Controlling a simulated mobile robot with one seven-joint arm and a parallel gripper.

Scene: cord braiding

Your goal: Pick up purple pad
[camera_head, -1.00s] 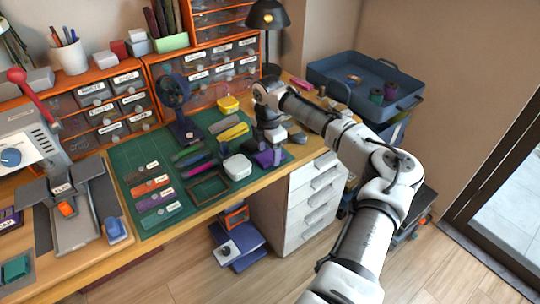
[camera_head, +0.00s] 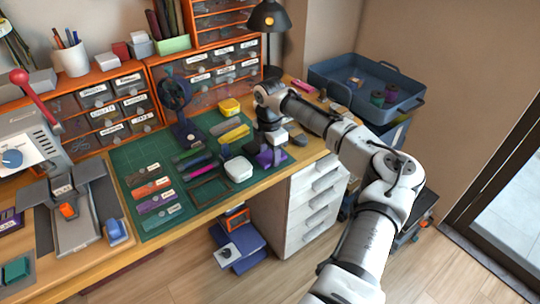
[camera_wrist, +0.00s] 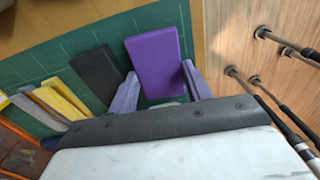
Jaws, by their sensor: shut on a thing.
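The purple pad (camera_wrist: 157,62) lies between the two fingers of my gripper (camera_wrist: 160,88) in the wrist view. It is a flat, purple rectangular block, and its near end is held between the pale lilac fingers. In the head view, the purple pad (camera_head: 266,158) shows partly under my gripper (camera_head: 270,150), at the right end of the green cutting mat (camera_head: 150,150). My gripper points down and is shut on the pad. I cannot tell whether the pad touches the table. My gripper hides part of it in the head view.
A dark block (camera_wrist: 96,72) lies close left of the pad, with yellow and grey bars (camera_wrist: 62,100) beyond it. A white rounded box (camera_head: 238,168) stands left of my gripper. The table's front edge is near. A blue tray (camera_head: 340,72) stands at the back right.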

